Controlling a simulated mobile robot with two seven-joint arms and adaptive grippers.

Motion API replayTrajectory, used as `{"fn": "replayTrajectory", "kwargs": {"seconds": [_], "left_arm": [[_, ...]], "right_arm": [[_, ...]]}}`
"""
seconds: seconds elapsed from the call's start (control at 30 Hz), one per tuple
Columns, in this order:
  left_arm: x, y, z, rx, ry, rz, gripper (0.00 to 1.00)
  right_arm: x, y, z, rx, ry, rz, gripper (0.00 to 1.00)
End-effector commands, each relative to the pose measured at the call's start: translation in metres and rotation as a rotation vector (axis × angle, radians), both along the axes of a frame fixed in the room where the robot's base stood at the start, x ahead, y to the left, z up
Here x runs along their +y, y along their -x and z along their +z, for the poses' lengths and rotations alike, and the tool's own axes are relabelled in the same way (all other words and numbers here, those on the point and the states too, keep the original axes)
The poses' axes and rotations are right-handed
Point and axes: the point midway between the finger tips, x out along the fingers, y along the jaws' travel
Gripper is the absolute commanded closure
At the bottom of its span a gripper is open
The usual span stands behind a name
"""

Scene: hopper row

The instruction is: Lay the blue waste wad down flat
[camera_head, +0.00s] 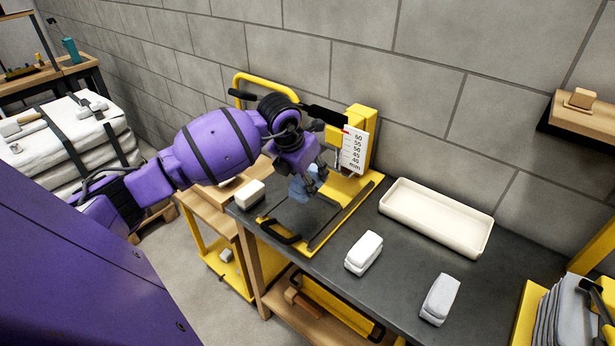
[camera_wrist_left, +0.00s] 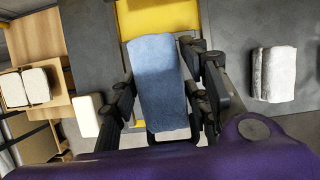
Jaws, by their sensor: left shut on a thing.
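The blue waste wad (camera_head: 304,187) is a soft, pale blue folded block. My left gripper (camera_head: 307,178) is shut on it, over the yellow-framed gauge stand (camera_head: 342,205) on the dark bench. In the left wrist view, the wad (camera_wrist_left: 158,80) lies lengthwise between the two dark fingers of the gripper (camera_wrist_left: 165,98). In the head view, the fingers partly hide the wad. I cannot tell whether its lower end touches the stand. My right gripper is in neither view.
A scale plate (camera_head: 354,150) marked in mm stands behind the wad. White wads lie on the bench (camera_head: 398,285): one at left (camera_head: 250,194), one at front (camera_head: 363,252), one at right (camera_head: 440,299). A cream tray (camera_head: 470,240) sits at back right. Bare bench lies between them.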

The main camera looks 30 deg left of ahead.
Motion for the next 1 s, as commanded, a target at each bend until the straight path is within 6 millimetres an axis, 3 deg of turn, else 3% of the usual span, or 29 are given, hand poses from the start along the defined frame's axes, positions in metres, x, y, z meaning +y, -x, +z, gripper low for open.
{"fn": "replayTrajectory", "kwargs": {"seconds": [0.6,1.0], "left_arm": [[0.0,0.001,-0.059,0.004,0.0,0.001,0.84],[0.0,0.0,-0.061,-0.001,0.0,0.0,0.84]], "right_arm": [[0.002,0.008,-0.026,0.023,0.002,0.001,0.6],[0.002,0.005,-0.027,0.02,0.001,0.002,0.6]]}}
